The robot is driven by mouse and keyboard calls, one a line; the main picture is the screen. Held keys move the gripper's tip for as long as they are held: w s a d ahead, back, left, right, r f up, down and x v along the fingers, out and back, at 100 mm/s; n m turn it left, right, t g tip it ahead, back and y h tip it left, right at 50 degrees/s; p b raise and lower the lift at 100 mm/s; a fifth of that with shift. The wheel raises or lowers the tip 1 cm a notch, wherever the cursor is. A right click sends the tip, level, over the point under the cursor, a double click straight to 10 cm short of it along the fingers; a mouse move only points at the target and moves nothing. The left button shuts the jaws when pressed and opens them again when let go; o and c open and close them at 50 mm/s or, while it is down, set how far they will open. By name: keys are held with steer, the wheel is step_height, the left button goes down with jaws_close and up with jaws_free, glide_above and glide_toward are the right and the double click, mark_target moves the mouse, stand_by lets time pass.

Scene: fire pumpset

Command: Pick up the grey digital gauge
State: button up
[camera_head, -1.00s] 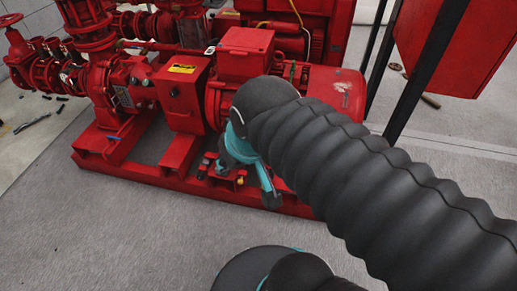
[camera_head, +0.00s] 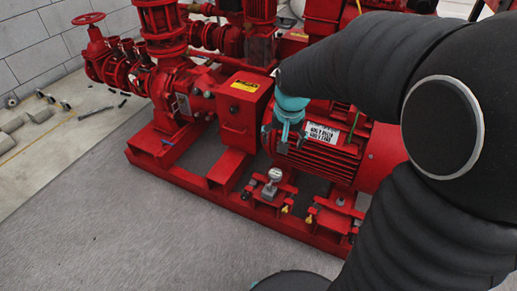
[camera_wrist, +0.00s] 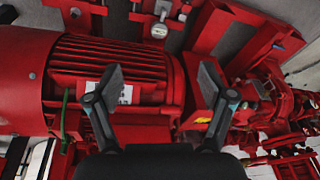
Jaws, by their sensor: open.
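The grey digital gauge (camera_head: 274,175) is a small round-headed piece standing on a red bracket at the front of the pump base. It also shows near the top middle of the wrist view (camera_wrist: 159,30). My gripper (camera_head: 284,146) is above and slightly behind it in the picture, in front of the red motor. In the wrist view my gripper (camera_wrist: 160,80) has its two dark fingers spread wide. Nothing is between them except the motor in the background. The gauge is beyond the fingertips, apart from them.
The finned red motor (camera_head: 325,145) is close to my gripper. Red brackets with small yellow parts (camera_head: 310,218) stand along the base rail. Red pump housings and pipes (camera_head: 175,85) rise at the left. The grey floor (camera_head: 150,235) in front is clear.

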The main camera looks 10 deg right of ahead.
steer(key=w+f+m+g, duration=0.1)
steer(key=w+f, duration=0.6)
steer(key=f, duration=0.1)
steer(key=m+g, duration=0.2)
glide_above(270, 189)
steer(key=w, duration=0.2)
step_height(270, 189, down, 15)
step_height(270, 189, down, 8)
steer(key=shift+d+r, duration=0.1)
steer(key=shift+r, duration=0.05)
steer(key=shift+w+f, duration=0.1)
steer(key=shift+f, duration=0.45)
steer(key=f, duration=0.2)
steer(key=s+f, duration=0.1)
steer(key=f, duration=0.1)
steer(key=shift+s+f, duration=0.15)
steer(key=shift+f, duration=0.45)
jaws_close()
